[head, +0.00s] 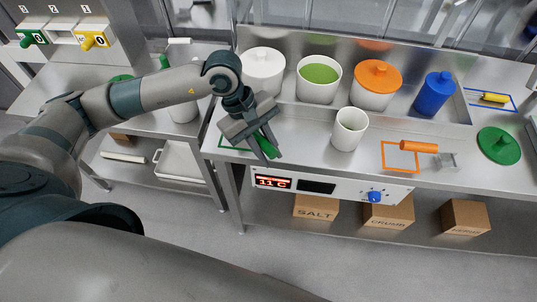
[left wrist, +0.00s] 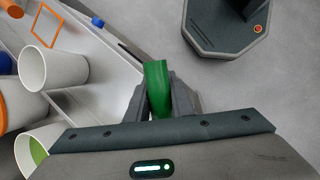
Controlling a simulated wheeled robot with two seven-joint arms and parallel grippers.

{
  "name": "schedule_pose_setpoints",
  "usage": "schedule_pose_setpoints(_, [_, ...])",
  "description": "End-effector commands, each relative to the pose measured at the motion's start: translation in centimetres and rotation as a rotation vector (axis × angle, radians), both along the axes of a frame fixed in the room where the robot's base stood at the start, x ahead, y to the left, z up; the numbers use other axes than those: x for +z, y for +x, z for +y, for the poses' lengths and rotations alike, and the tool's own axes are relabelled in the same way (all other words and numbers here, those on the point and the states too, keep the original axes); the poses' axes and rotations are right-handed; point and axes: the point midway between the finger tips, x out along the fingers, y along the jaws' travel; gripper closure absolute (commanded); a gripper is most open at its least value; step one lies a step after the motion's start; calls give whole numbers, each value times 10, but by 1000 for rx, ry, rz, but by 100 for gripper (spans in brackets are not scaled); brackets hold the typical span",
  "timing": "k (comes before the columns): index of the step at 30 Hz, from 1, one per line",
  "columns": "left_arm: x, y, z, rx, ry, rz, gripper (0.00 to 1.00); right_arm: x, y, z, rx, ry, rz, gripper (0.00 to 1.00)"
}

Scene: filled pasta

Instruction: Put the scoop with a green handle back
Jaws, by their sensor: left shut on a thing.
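My left gripper (head: 268,150) is shut on the green handle (head: 267,141) of the scoop, at the front left of the steel counter. In the left wrist view the green handle (left wrist: 157,88) stands between the two fingers (left wrist: 158,103). The scoop's head is hidden in both views. A green outline (head: 228,149) marks the counter top just left of the gripper, and the gripper covers part of it. Whether the scoop touches the counter cannot be told. My right gripper is not in view.
A white cup (head: 349,129) stands right of the gripper. Behind are a white-lidded pot (head: 262,68), an open pot with green contents (head: 319,76), an orange-lidded pot (head: 376,82) and a blue container (head: 434,94). An orange-handled scoop (head: 419,147) lies by an orange outline (head: 400,169). A green lid (head: 499,146) lies far right.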

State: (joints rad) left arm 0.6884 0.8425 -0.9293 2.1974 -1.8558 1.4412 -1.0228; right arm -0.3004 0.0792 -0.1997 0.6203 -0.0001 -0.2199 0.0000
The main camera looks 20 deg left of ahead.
Motion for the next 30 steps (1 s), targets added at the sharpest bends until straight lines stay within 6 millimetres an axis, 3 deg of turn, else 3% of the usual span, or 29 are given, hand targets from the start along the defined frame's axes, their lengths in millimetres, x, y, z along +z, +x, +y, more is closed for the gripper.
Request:
schedule_pose_setpoints(3, [-12,-1,0,1,0,5,100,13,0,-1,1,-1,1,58])
schedule_pose_setpoints(7, [-23,-1,0,1,1,1,100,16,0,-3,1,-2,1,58])
schedule_pose_setpoints(19, [-28,0,0,-1,0,0,100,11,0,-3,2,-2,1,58])
schedule_pose_setpoints(20, [-28,0,0,0,0,0,77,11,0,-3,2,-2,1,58])
schedule_pose_setpoints(22, [-27,0,0,0,0,0,61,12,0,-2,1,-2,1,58])
schedule_pose_setpoints(30, [-27,-1,0,0,1,1,61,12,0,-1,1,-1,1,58])
